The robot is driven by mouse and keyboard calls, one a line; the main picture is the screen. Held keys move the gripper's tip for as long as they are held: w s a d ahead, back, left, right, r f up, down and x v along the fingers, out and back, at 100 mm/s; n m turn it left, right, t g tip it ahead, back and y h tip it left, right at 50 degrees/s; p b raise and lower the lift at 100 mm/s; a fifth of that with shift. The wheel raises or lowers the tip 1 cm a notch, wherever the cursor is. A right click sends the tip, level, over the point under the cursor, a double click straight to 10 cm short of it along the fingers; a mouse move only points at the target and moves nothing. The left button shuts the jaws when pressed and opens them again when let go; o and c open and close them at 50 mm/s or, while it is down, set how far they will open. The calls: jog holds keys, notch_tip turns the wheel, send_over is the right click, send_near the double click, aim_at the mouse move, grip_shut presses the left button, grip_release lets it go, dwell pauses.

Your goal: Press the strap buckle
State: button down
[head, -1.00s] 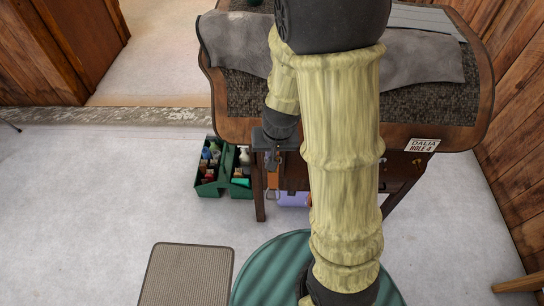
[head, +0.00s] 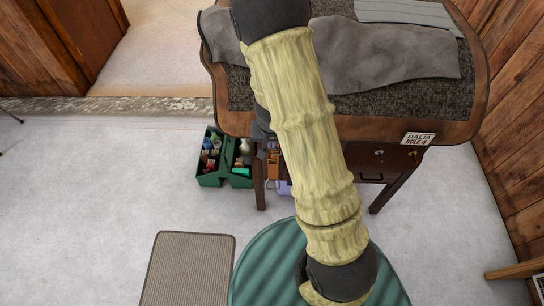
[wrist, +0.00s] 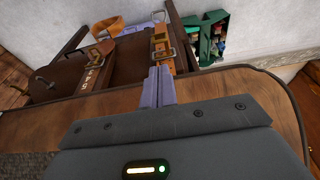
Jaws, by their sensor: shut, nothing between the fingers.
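The strap buckle (wrist: 163,46) is a metal frame on a brown-orange leather strap hanging at the table's edge, in the upper middle of the wrist view. In the head view the strap (head: 273,166) shows just left of my arm, below the tabletop. My gripper (wrist: 160,72) is shut and empty. Its grey-violet fingers point at the strap, with the tips just below the buckle in the wrist view. I cannot tell whether they touch it. In the head view my arm hides most of the gripper.
A wooden table (head: 455,131) with a grey cloth on top stands ahead. A second strap with numbered holes (wrist: 97,62) hangs left of the buckle in the wrist view. A mat (head: 188,268) lies on open floor.

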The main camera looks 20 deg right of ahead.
jog(key=b+x, duration=0.4)
jog(key=x, duration=0.8)
jog(key=shift+w, duration=0.1)
